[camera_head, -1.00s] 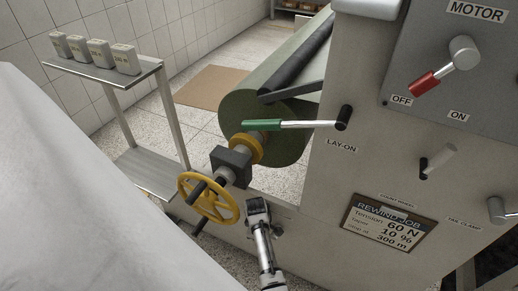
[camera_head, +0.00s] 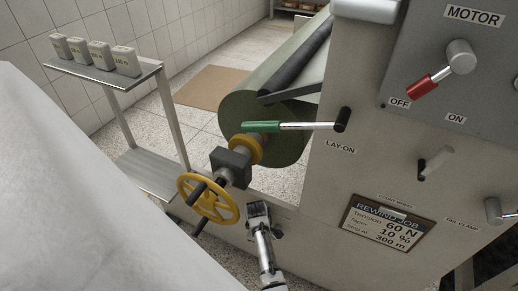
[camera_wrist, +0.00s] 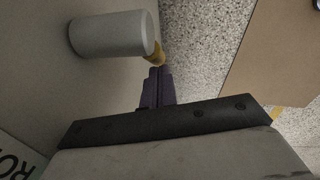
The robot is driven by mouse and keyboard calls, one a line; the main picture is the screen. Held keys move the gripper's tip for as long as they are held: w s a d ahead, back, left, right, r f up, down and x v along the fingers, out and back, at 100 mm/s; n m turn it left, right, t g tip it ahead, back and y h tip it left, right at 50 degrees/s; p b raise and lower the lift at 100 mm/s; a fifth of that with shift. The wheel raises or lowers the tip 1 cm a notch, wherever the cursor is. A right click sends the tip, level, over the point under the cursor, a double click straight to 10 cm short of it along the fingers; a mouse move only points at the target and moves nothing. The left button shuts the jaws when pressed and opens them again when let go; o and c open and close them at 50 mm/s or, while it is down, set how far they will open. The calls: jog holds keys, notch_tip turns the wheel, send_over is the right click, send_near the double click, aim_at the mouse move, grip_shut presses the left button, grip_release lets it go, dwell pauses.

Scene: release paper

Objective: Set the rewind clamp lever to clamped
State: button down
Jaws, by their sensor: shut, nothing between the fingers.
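My gripper (camera_wrist: 158,78) shows in the wrist view with its dark, slim fingers together and nothing between them. Its fingertips are near a yellow piece (camera_wrist: 155,53) beside a pale grey cylinder (camera_wrist: 108,34); contact cannot be told. A short pale lever (camera_head: 494,210) sits at the right edge by a small label ending in CLAMP. No label clearly names the rewind clamp lever, and its setting cannot be read.
A green-handled lever (camera_head: 285,126) is marked LAY-ON, and a red-handled lever (camera_head: 425,87) is on the MOTOR panel. The green roll (camera_head: 240,108) is behind the handwheel. A job card (camera_head: 388,222) hangs on the machine. A metal stand (camera_head: 160,125) is at left. Open floor lies between.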

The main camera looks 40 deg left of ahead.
jog(key=shift+w+d+f+p, duration=0.1)
jog(key=shift+d+f+p, duration=0.15)
jog(key=shift+f, duration=0.25)
jog(key=shift+d+f+p, duration=0.1)
jog(key=shift+d+f, duration=0.15)
jog(key=shift+f, duration=0.25)
jog(key=shift+w+d+f+h, duration=0.1)
jog(key=shift+d+f+h, duration=0.25)
jog(key=shift+h, duration=0.35)
jog(key=shift+d, duration=0.1)
dwell(0.5)
notch_tip(320, 180, up, 20)
jog(key=p, duration=0.1)
dwell(0.3)
jog(key=shift+f, duration=0.1)
